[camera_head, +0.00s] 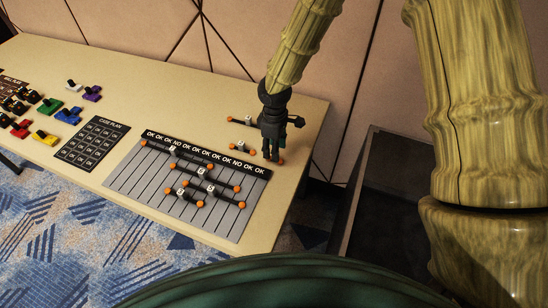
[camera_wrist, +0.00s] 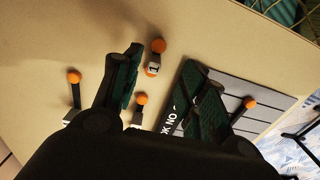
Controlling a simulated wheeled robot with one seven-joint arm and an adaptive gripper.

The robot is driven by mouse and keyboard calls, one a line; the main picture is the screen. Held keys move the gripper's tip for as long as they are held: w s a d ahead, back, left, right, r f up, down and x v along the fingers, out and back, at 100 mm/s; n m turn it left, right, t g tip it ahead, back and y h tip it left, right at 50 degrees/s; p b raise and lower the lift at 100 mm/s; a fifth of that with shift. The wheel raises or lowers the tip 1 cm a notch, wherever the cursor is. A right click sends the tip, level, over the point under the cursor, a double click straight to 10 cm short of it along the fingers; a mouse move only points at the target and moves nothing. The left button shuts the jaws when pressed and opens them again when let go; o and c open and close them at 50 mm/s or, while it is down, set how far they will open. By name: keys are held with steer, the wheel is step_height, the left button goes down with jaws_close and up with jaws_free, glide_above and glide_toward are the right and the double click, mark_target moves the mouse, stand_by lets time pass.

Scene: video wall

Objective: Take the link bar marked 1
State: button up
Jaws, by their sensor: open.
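My gripper (camera_head: 276,150) points down over the right end of the table, fingers apart. In the wrist view its two fingers (camera_wrist: 162,88) frame a small dark link part with orange balls and a pale cube (camera_wrist: 152,68) that appears marked 1. Another orange ball (camera_wrist: 141,98) shows lower between the fingers; I cannot tell whether it belongs to the same bar. In the head view, the orange-tipped link piece (camera_head: 239,148) beside the gripper is partly hidden by it. A separate link bar (camera_head: 246,121) with a white cube lies farther back.
A grey lined board (camera_head: 130,175) with several link bars on it lies left of my gripper. A case plan card (camera_head: 92,145) and coloured blocks (camera_head: 45,138) lie farther left. The table's right edge is close by, with a dark bin-like box (camera_head: 385,190) beyond it.

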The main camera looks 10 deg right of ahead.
steer(key=shift+w+f+p, duration=0.2)
steer(key=shift+f+p, duration=0.2)
steer(key=shift+f, duration=0.95)
steer(key=shift+w+f+p, duration=0.2)
steer(key=shift+f+p, duration=0.2)
steer(key=shift+f, duration=0.9)
jaws_close()
